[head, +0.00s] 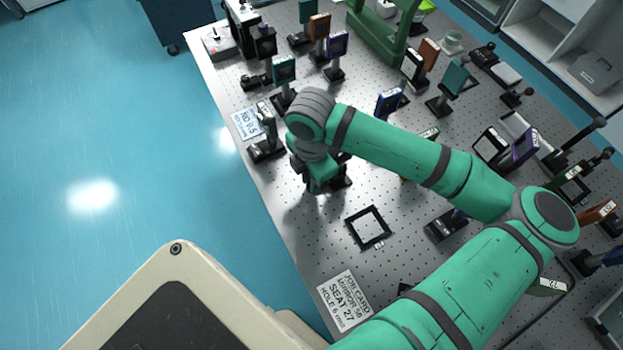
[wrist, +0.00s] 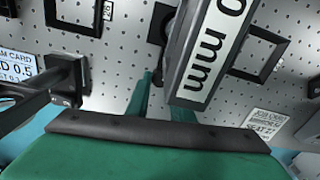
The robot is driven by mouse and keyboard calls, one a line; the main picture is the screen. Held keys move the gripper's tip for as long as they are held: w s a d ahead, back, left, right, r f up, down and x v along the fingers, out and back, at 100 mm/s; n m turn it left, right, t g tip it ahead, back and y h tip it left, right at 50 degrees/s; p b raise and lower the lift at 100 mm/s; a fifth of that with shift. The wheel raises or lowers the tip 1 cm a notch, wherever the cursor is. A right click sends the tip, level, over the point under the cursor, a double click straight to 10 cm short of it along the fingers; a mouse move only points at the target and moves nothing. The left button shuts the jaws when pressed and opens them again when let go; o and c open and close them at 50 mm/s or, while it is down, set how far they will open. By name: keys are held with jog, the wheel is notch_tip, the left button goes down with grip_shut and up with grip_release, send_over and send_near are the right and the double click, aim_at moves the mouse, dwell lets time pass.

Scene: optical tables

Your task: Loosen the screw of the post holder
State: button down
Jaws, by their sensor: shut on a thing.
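My gripper (head: 320,178) reaches down near the table's left edge, at a dark post holder (head: 342,180) that my wrist partly covers. In the wrist view my green fingers (wrist: 158,88) are close together and shut on a small part at the holder, which looks like its screw. The screw itself is hidden between and behind the fingers. A dark mount with a white "0 mm" label (wrist: 212,50) rises right beside the fingers and hides part of the right one. I cannot tell whether they touch.
A dark square frame (head: 367,227) lies on the perforated table (head: 310,235). A job card (head: 344,300) lies at the front. Several coloured mounts crowd behind, including a blue one (head: 388,102).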

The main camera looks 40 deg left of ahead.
jog(key=shift+m, duration=1.2)
jog(key=shift+w+d, duration=0.1)
jog(key=c, duration=1.6)
grip_release()
jog(key=shift+o, duration=0.2)
notch_tip(320, 180, up, 11)
jog(key=shift+f, duration=0.1)
